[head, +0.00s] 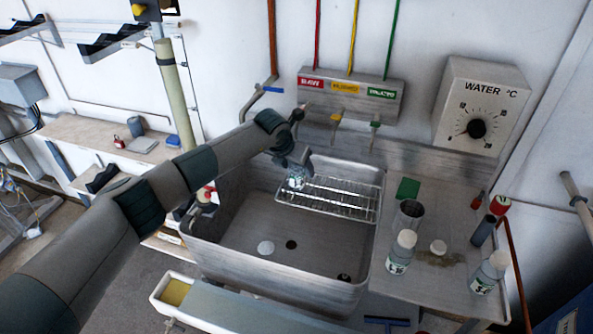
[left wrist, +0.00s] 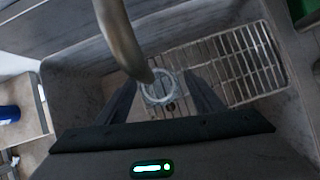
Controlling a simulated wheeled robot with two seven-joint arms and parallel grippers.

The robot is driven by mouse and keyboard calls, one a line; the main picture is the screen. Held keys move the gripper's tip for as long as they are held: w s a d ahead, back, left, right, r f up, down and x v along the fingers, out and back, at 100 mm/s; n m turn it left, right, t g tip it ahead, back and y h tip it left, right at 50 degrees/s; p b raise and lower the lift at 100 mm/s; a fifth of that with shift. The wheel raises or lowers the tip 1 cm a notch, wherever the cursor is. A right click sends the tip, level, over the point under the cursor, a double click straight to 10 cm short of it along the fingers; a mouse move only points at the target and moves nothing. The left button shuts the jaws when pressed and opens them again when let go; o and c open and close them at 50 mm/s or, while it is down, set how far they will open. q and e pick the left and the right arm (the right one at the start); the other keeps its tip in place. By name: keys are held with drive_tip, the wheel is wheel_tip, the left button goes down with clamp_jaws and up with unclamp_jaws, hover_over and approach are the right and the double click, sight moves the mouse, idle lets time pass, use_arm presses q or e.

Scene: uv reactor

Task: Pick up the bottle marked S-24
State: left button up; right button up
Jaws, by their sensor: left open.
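A small open-topped container with a white and green label (head: 296,181) stands at the left end of the wire rack in the sink; its marking is too small to read. My left gripper (head: 299,160) is just above it, pointing down. In the left wrist view its round pale rim (left wrist: 147,93) lies between the two spread fingers of my left gripper (left wrist: 161,84), which is open. My right gripper is not in view.
A curved metal tap (left wrist: 118,40) hangs close to my left fingers.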

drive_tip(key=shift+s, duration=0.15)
use_arm(q)
drive_tip(key=c, duration=1.4)
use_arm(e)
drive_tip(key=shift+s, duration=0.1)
use_arm(q)
drive_tip(key=shift+r, duration=0.15)
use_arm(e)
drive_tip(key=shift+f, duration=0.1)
